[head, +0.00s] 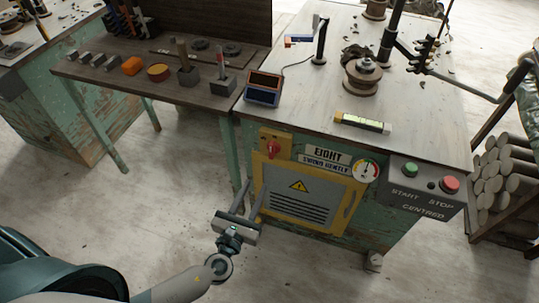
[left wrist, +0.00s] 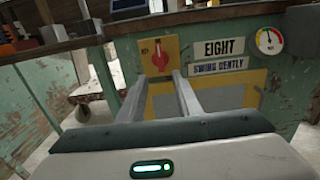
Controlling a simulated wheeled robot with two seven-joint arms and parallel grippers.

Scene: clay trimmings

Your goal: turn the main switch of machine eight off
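The main switch (head: 272,148) is a red knob on a yellow plate at the upper left of machine eight's (head: 378,222) front. In the left wrist view the red switch (left wrist: 160,57) shows just beyond my fingers, its handle looking roughly upright. A sign reading EIGHT (head: 327,155) sits to its right. My left gripper (head: 253,200) is open and empty, below and in front of the switch, apart from it. Its two fingers also show in the left wrist view (left wrist: 162,85), pointing toward the yellow plate. My right gripper is not in view.
Right of the switch are a gauge (head: 366,169) and a box with green and red START and STOP buttons (head: 428,189). A yellow-framed vented panel (head: 298,194) lies below. A side table (head: 190,95) with tools stands left. Logs (head: 505,175) are stacked right.

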